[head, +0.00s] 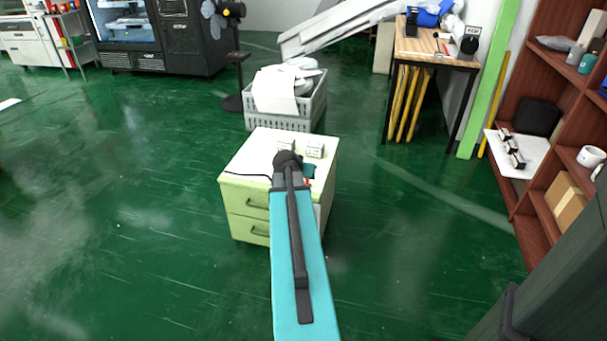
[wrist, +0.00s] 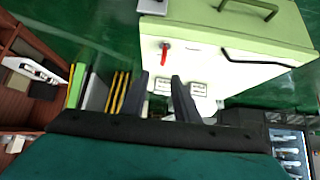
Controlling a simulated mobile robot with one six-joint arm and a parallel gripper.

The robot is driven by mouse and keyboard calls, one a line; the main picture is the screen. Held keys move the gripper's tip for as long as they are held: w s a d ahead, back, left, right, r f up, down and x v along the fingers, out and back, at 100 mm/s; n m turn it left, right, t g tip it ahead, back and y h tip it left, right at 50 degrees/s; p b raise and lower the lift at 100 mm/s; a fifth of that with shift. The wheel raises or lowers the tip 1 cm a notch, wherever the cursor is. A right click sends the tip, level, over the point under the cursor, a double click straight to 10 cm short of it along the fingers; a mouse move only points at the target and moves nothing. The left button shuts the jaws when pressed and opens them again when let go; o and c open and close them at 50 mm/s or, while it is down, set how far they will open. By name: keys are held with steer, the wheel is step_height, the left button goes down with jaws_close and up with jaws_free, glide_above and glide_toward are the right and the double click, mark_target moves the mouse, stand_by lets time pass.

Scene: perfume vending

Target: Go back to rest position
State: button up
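My gripper (wrist: 162,80) shows in the wrist view as two dark fingers set apart, with no object held between them. In the head view my arm reaches out over the pale green cabinet (head: 240,207), and the arm hides most of the gripper. Two small white boxes stand on the cabinet's white top, one left (head: 286,145) and one right (head: 315,150). In the wrist view one box (wrist: 163,87) appears between the fingers, farther off, and the other box (wrist: 199,89) is just right of them.
A grey crate (head: 262,122) with white items stands behind the cabinet. A wooden table (head: 425,48) is at the back right. A brown shelf (head: 538,200) with a white tray (head: 535,150) stands at the right. The green floor on the left is clear.

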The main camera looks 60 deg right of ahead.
stand_by(0.3)
